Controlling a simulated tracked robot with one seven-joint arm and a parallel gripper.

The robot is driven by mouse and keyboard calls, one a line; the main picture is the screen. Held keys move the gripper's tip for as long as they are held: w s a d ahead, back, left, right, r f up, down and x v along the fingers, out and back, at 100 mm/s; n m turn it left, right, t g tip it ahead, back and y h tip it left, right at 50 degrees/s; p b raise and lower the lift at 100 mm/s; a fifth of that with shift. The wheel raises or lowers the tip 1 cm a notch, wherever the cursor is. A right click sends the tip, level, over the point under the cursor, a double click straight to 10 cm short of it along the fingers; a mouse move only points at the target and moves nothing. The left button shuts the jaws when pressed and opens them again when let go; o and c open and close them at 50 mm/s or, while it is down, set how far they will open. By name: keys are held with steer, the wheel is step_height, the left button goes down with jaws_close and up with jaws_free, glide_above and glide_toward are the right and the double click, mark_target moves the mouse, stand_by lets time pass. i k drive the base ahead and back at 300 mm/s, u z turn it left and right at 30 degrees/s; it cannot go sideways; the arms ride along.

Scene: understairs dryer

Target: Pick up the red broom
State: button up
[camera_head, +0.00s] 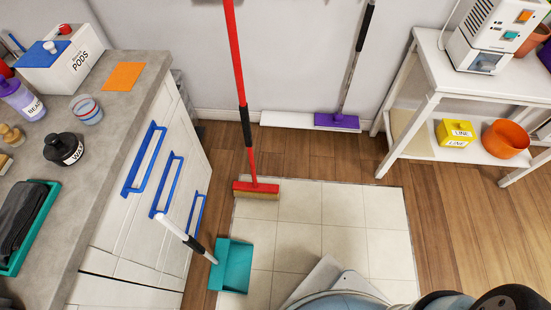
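The red broom (236,60) stands near the middle of the head view. Parts of my own body show at the bottom edge. My gripper cannot be made out in this view, and nothing is seen touching the broom.
A teal dustpan (232,266) with a white handle stands left, by the blue-handled cabinet (130,235). A purple broom (337,121) leans at the back wall. A white shelf table (430,95) stands right.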

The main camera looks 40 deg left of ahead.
mark_target(254, 191)
steer(key=z, duration=0.25)
steer(key=i, duration=1.05)
steer(key=u, duration=2.3)
steer(key=i, duration=0.5)
